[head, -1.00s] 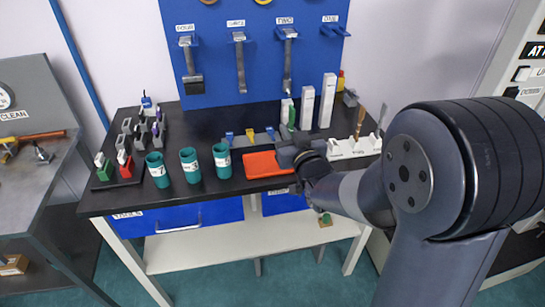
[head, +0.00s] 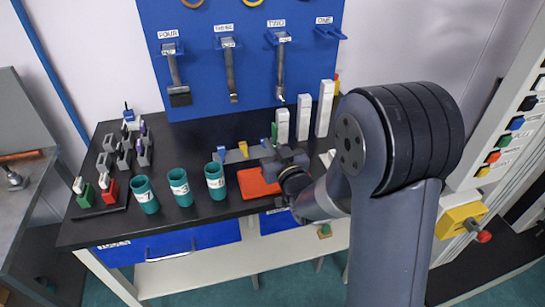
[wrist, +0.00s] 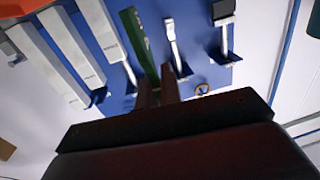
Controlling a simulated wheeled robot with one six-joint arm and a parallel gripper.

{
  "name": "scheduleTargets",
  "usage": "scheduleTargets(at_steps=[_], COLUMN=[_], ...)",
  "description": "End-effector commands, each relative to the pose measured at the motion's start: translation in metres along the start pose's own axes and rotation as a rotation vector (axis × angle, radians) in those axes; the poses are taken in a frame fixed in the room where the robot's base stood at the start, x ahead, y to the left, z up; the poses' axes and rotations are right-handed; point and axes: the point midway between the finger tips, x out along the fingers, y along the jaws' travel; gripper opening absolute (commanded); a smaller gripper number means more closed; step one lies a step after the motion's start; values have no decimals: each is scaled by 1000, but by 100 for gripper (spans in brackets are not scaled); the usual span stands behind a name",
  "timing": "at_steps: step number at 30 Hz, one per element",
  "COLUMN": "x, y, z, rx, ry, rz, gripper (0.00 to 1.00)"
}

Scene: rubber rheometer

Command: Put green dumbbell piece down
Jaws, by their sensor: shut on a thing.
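The green dumbbell piece (wrist: 140,42) is a long green bar with pale markings in the wrist view. My gripper (wrist: 157,85) is shut on its lower end, and the bar stands out beyond the fingers. In the head view a small part of the green piece (head: 274,130) shows above my gripper (head: 280,156), which is over the black workbench beside the orange tray (head: 254,187). The arm and gripper body hide the rest of the piece there.
White upright blocks (head: 304,118) stand behind my gripper. Teal cups (head: 180,187) stand left of the tray. A blue pegboard (head: 205,70) with hanging tools rises behind the bench. A rack of grey holders (head: 124,160) is at the far left.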

Motion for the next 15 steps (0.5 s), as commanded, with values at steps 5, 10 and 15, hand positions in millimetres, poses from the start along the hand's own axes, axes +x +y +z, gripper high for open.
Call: scheduleTargets(at_steps=[5,10,15], x=[0,0,0], y=[0,0,0], z=[26,36,35], rx=[1,1,1], ry=[-5,-3,-2], rz=[0,0,0], gripper=[0,0,0])
